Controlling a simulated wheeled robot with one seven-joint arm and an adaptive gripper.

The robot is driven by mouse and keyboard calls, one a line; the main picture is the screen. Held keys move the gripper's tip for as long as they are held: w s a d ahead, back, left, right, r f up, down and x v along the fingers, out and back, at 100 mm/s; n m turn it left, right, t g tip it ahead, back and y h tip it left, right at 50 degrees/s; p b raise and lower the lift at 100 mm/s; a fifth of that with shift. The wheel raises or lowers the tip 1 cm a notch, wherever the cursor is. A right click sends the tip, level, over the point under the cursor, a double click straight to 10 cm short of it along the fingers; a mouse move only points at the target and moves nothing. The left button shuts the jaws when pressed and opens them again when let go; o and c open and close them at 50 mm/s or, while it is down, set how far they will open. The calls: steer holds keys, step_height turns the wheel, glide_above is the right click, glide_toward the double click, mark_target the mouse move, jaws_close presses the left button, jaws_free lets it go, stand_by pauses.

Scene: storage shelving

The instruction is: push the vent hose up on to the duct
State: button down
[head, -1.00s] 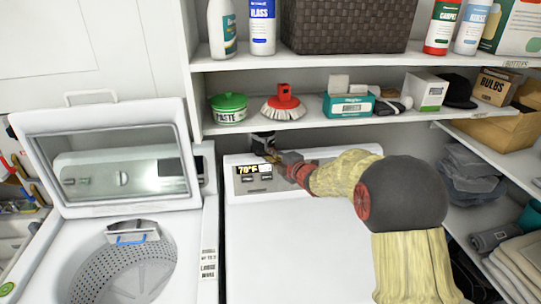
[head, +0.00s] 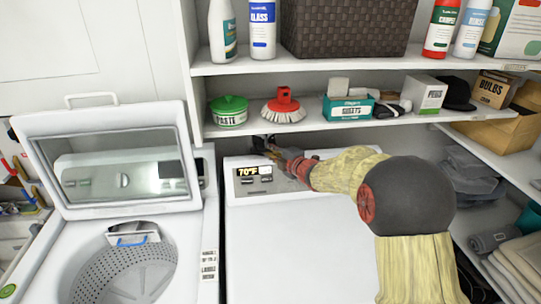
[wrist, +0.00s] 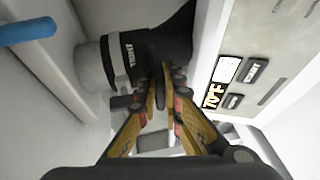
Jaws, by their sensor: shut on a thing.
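The vent hose (wrist: 176,38) is black, with a white-lettered cuff, in the wrist view. Its cuff end meets a pale grey round duct (wrist: 92,66) on the left. I cannot tell how far the cuff sits over the duct. My gripper (wrist: 160,92) has yellow-brown fingers closed on a black part of the hose, near the cuff. In the head view my gripper (head: 268,149) reaches behind the white machine's control panel, under the lower shelf. The hose and duct are mostly hidden there.
The control panel (head: 262,178) with a lit 70°F display stands close beside my gripper. The lower shelf (head: 330,124) above carries a green tub, a red brush and boxes. A blue rod (wrist: 27,31) shows at the wrist view's left. An open-lidded washer (head: 128,262) stands at left.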

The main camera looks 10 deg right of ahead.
steer(key=c, duration=2.2)
jaws_free()
steer(key=shift+r, duration=0.1)
steer(key=v, duration=1.2)
